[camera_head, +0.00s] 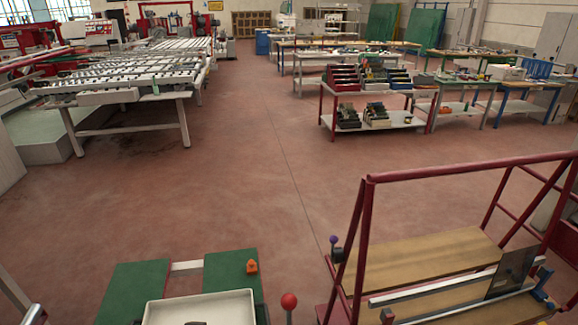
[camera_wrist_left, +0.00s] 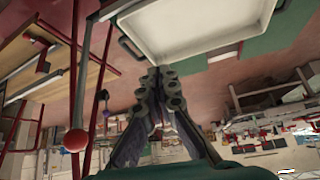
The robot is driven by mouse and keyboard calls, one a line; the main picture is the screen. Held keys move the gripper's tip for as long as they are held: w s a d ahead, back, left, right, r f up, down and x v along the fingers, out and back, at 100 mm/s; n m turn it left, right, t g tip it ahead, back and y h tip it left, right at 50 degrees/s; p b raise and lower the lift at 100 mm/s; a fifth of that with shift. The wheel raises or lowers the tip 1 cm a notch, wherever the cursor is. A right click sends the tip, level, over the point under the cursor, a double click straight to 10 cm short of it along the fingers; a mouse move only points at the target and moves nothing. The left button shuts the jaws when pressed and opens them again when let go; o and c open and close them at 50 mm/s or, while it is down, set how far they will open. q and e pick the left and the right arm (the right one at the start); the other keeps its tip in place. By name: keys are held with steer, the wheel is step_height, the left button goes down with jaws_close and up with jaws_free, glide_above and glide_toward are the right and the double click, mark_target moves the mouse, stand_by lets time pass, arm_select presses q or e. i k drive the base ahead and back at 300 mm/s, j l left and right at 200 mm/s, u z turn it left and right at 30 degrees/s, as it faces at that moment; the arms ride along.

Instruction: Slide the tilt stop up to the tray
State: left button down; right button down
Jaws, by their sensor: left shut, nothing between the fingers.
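A white tray (camera_head: 225,309) lies at the bottom edge of the head view, over green panels (camera_head: 232,275). A small orange piece (camera_head: 252,267), which may be the tilt stop, sits on the right green panel just beyond the tray's far right corner, apart from the tray. In the left wrist view the tray (camera_wrist_left: 200,25) is at the top. My left gripper (camera_wrist_left: 160,78) is shut and empty, its tips near the tray's edge in that picture; contact cannot be told. The orange piece is not clear there. My right gripper is not in view.
A red ball-topped lever (camera_head: 289,301) stands right of the tray; its ball also shows in the wrist view (camera_wrist_left: 76,140). A red-framed rack (camera_head: 365,215) with wooden shelves and a purple knob (camera_head: 333,240) stands at right. Open floor (camera_head: 240,160) lies beyond.

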mark_target(252, 269)
steer(key=l+u, duration=0.95)
steer(key=k+l, duration=0.05)
steer(key=l, duration=0.05)
